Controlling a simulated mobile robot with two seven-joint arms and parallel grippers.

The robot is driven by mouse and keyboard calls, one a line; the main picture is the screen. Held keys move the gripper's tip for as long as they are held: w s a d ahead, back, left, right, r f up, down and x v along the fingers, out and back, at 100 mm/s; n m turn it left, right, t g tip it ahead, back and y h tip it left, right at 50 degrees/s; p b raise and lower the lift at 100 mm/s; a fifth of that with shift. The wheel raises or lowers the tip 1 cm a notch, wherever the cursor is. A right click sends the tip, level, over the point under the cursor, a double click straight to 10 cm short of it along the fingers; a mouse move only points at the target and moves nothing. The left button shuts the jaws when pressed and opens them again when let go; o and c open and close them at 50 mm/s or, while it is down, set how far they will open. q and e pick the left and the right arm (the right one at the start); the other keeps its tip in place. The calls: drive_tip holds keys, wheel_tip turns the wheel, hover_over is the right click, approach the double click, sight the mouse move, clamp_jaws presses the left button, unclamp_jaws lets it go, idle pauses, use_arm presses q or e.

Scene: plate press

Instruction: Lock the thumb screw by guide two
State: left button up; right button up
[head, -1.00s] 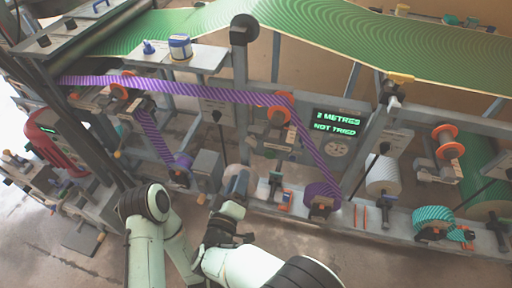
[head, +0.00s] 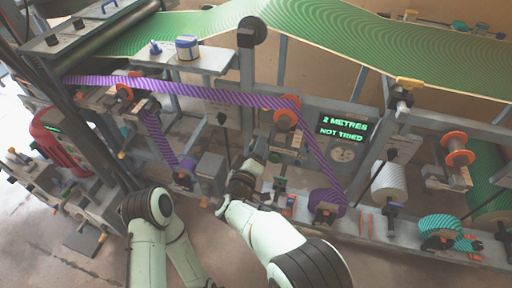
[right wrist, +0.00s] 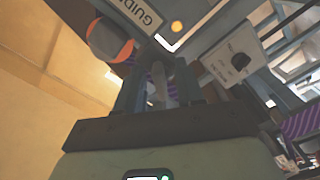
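The guide (head: 284,140) with an orange-rimmed roller (head: 286,118) stands mid-machine in the head view, with purple striped web running over it. In the right wrist view, its plate (right wrist: 140,14) reads "GUIDE"; the number is cut off. The orange and grey roller (right wrist: 110,40) is left of it. My right gripper (head: 262,150) is raised just below and left of the guide. In the right wrist view its fingers (right wrist: 158,92) are apart, with a grey peg-like piece (right wrist: 157,74) between them, possibly the thumb screw; contact is unclear.
A display (head: 343,129) reads "2 METRES NOT TRIED". A purple roll (head: 326,200) and white roll (head: 389,182) sit low to the right. A grey box (head: 210,170) is left of my right gripper. A labelled plate with a black knob (right wrist: 238,62) lies right in the wrist view.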

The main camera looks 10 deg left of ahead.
clamp_jaws()
